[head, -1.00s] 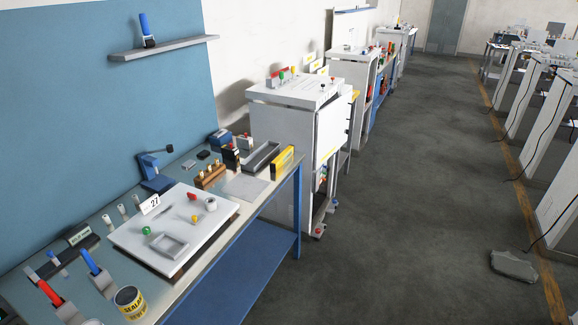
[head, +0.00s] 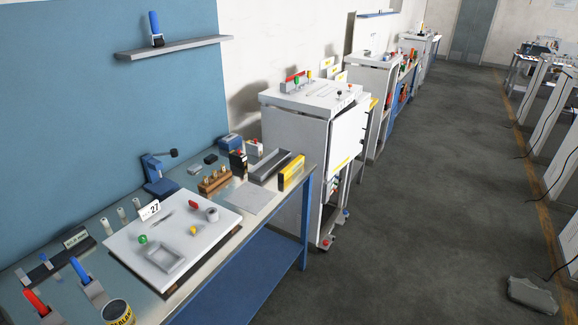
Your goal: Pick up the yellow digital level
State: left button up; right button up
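The yellow digital level (head: 291,172) stands on the far right end of the workbench (head: 205,272), near its edge. It is a short yellow bar with a dark strip on its face. It is right beside a grey open tray (head: 268,168); I cannot tell whether they touch. Neither of my grippers shows in the head view.
A white board (head: 200,245) marked 27 with small parts fills the bench's middle. A wooden block with pegs (head: 214,182) and a flat grey sheet (head: 245,198) lie nearer the level. A white cabinet (head: 292,135) stands past the bench.

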aim_at(285, 173)
jog(key=i+l+u, duration=0.15)
jog(key=i+l, duration=0.25)
jog(key=i+l+u, duration=0.1)
jog(key=i+l, duration=0.3)
jog(key=i+l+u, duration=0.15)
jog(key=i+l, duration=0.2)
jog(key=l, duration=0.2)
jog(key=i+l+u, duration=0.15)
jog(key=i+l, duration=0.2)
jog(key=l, duration=0.15)
